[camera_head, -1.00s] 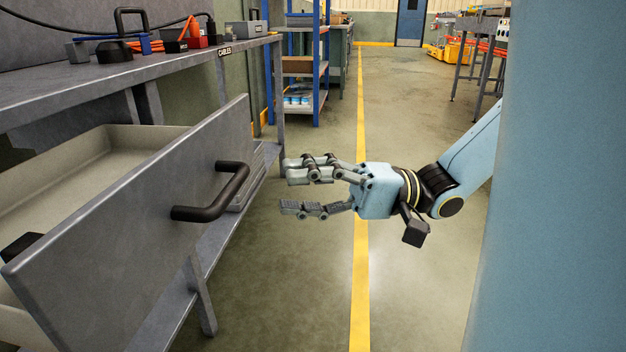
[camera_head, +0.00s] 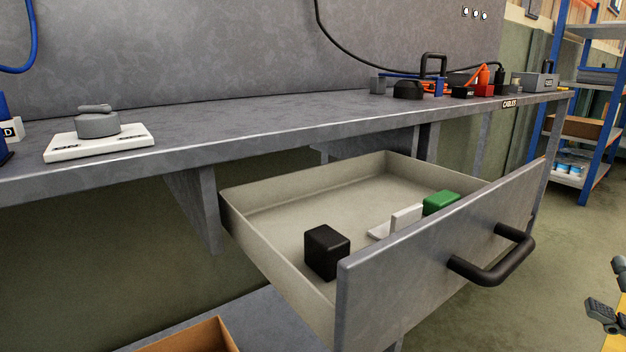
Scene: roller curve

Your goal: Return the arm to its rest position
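My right gripper (camera_head: 606,288) shows only in part at the right edge of the head view. Its fingers are apart with nothing between them, and the rest of the hand and arm is outside the picture. It is to the right of the open drawer (camera_head: 440,250) and clear of the black handle (camera_head: 495,262). My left gripper is not in view.
The drawer sticks out under the workbench (camera_head: 250,135) and holds a black block (camera_head: 327,252), a green block (camera_head: 440,203) and a white angled piece (camera_head: 405,218). A cardboard box (camera_head: 190,340) lies below. A blue shelf rack (camera_head: 585,120) stands at the back right.

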